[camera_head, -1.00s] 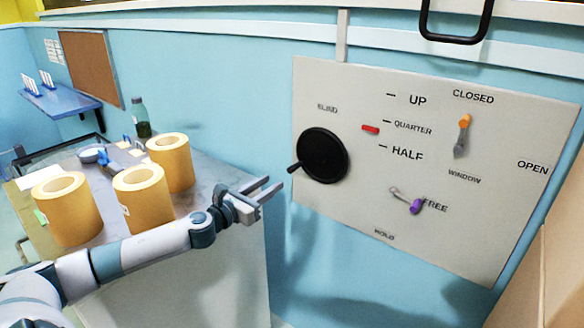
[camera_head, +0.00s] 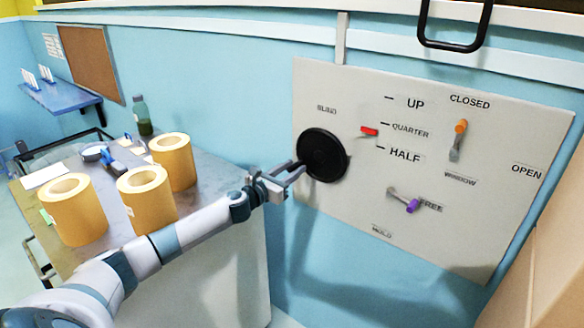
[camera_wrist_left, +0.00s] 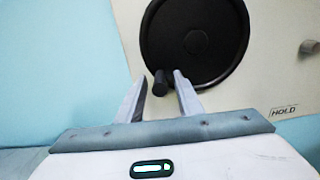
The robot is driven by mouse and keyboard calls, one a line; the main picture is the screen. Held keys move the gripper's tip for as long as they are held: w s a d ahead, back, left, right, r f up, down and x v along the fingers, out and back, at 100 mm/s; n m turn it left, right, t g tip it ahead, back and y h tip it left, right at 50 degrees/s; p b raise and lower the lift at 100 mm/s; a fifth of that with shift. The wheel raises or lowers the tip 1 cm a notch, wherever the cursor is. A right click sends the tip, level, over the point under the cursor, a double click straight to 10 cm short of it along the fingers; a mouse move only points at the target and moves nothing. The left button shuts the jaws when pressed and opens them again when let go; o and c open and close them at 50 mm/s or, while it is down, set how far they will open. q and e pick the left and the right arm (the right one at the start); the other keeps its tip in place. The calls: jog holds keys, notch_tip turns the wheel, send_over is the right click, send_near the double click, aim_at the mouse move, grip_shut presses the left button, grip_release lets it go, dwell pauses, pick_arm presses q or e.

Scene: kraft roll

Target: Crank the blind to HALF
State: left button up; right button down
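The black crank wheel (camera_head: 323,154) labelled BLIND is on the left of the white panel (camera_head: 345,85). Its short black handle (camera_wrist_left: 160,84) shows in the left wrist view at the wheel's lower left rim. My left gripper (camera_head: 293,170) is open, its fingertips reaching the handle from the left. In the left wrist view the two fingers (camera_wrist_left: 158,90) stand apart on either side of the handle, which is not clamped. The red pointer (camera_head: 370,131) sits by the QUARTER mark, above HALF. My right gripper is out of view.
An orange-tipped lever (camera_head: 459,138) marked WINDOW points to CLOSED. A purple-tipped lever (camera_head: 411,205) is at FREE. Left of the panel, a table (camera_head: 215,172) holds several yellow rolls (camera_head: 148,194). A black bar handle (camera_head: 453,45) is above the panel.

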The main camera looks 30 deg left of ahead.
pick_arm(q)
jog(key=shift+w, duration=0.1)
jog(key=shift+c, duration=0.6)
grip_shut()
jog(key=shift+a+r, duration=0.1)
jog(key=shift+r, duration=0.1)
